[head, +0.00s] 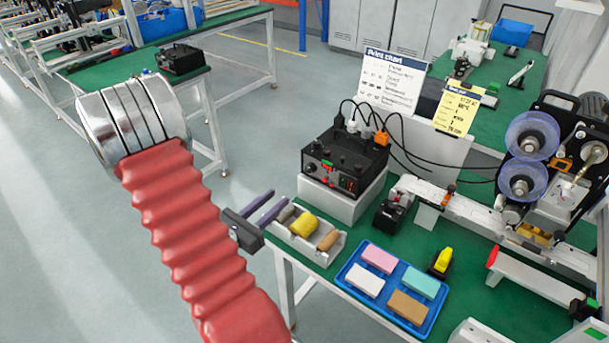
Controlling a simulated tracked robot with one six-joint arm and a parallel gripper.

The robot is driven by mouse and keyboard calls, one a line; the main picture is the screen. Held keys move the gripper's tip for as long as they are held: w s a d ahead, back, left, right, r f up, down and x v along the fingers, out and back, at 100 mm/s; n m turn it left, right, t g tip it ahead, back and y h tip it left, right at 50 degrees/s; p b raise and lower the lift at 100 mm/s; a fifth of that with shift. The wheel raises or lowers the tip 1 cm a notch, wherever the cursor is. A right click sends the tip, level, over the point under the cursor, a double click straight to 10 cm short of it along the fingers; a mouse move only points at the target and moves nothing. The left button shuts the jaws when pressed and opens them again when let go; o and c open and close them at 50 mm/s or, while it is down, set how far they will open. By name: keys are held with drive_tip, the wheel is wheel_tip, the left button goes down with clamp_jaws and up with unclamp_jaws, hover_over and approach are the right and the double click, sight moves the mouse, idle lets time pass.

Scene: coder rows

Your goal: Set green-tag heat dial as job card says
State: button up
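A black control box (345,160) stands on a white block on the green bench. Its front panel carries small dials, a green patch (327,163), red marks and a lit display (347,184); which dial has the green tag, and its setting, are too small to tell. A yellow card (458,108), likely the job card, stands behind the box; its text is too small to read. My gripper (281,198), with two purple fingers, is apart from the box, in front of it and to its left. The fingers are spread, with nothing visible between them.
A white chart (392,80) stands behind the box. Black cables run from its top. A tray with yellow and brown pieces (309,233) lies close to my fingers. A blue tray of coloured blocks (345,279) and a reel machine (527,160) are further right.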

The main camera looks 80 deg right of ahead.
sight(308, 171)
drive_tip(key=shift+x, duration=6.85)
drive_tip(key=shift+c, duration=0.5)
clamp_jaws()
drive_tip(key=shift+s+n, duration=0.1)
drive_tip(key=shift+n, duration=0.9)
